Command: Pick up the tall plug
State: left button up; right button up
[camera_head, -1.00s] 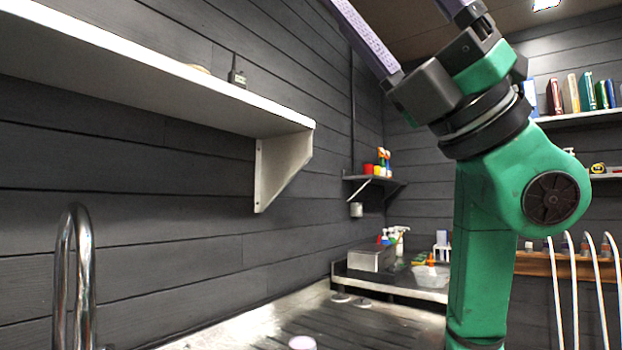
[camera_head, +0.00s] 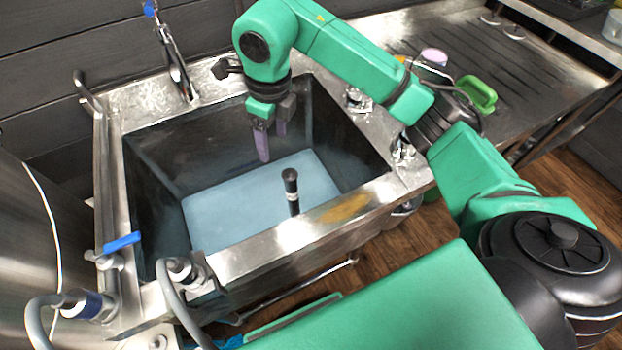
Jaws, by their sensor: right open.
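The tall plug (camera_head: 291,190) is a dark upright cylinder with a lighter band around its middle. It stands in the sink, near the front wall, above the pale blue sink bottom (camera_head: 225,205). My right gripper (camera_head: 272,146) points down into the sink with its purple fingers apart and nothing between them. It is above and a little to the left of the plug in the picture, beyond it, and apart from it. My left gripper is not in view.
The metal sink rim (camera_head: 260,248) surrounds the basin. A tap (camera_head: 176,70) stands at the back left. A blue-handled valve (camera_head: 122,243) and hoses are at the left. A ribbed drainboard (camera_head: 450,50) to the right bears a green item (camera_head: 478,94) and a pale round one (camera_head: 434,57).

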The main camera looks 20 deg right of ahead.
aim_at(291, 184)
jog(key=shift+g+h, duration=0.3)
jog(key=shift+g, duration=0.3)
jog(key=s+d+f, duration=0.1)
jog(key=d+f, duration=0.1)
jog(key=d, duration=0.1)
jog(key=shift+s+f, duration=0.3)
jog(key=shift+s, duration=0.1)
jog(key=f, duration=0.2)
jog(key=a+f+p, duration=0.1)
jog(key=f, duration=0.1)
jog(key=shift+a, duration=0.2)
notch_tip(291, 184, down, 9)
jog(key=shift+s+r+p, duration=0.15)
jog(key=shift+r+p, duration=0.05)
jog(key=shift+p, duration=0.7)
jog(key=shift+d+f, duration=0.1)
jog(key=shift+f, duration=0.1)
jog(key=c, duration=1.2)
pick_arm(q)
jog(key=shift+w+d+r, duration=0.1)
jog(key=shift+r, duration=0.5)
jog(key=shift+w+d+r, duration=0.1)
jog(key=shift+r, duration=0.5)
pick_arm(e)
grip_shut()
jog(key=shift+r, duration=0.1)
